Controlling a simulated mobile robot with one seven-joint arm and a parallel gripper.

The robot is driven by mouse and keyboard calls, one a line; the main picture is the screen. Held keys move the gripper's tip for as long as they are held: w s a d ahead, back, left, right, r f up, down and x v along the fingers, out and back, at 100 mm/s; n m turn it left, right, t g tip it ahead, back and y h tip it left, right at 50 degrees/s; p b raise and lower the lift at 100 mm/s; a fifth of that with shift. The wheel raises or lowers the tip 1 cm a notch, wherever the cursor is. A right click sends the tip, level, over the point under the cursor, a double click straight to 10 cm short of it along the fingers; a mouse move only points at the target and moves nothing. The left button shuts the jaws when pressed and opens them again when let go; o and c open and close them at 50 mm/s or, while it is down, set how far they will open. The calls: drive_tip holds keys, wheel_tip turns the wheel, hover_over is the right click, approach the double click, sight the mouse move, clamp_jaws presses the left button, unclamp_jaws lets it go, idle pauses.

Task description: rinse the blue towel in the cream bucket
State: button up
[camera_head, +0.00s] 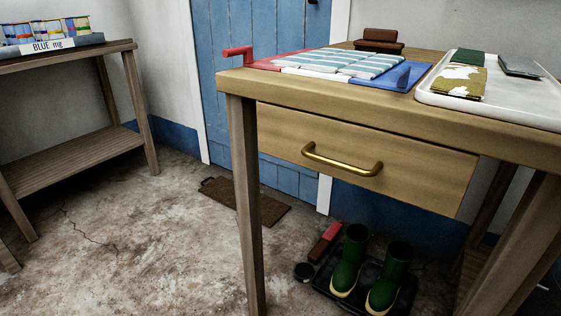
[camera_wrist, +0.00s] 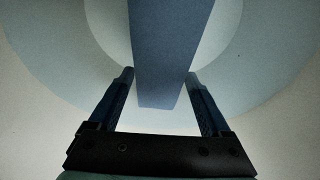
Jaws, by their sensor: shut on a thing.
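In the wrist view, the blue towel (camera_wrist: 168,45) hangs as a flat, straight-edged strip between the two dark fingers of my gripper (camera_wrist: 160,77). My gripper is shut on it. Behind the towel are rounded pale and bluish surfaces, which look like the inside of the cream bucket (camera_wrist: 25,100). The towel's lower end shows in front of these surfaces. I cannot tell how deep it hangs or whether it touches water. The head view shows neither my gripper, the towel in it, nor the bucket.
In the head view, a wooden table (camera_head: 350,113) with a brass-handled drawer (camera_head: 360,150) bears folded cloths and a white tray (camera_head: 500,105). Green boots (camera_head: 350,262) stand beneath. A brown mat (camera_head: 245,200) lies by the blue door (camera_head: 260,50). A shelf (camera_head: 75,160) stands left; floor between is clear.

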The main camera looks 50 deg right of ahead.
drive_tip(key=shift+s+a, duration=0.1)
wheel_tip(320, 180, up, 20)
drive_tip(key=p, duration=2)
drive_tip(key=shift+r, duration=0.2)
idle(4.8)
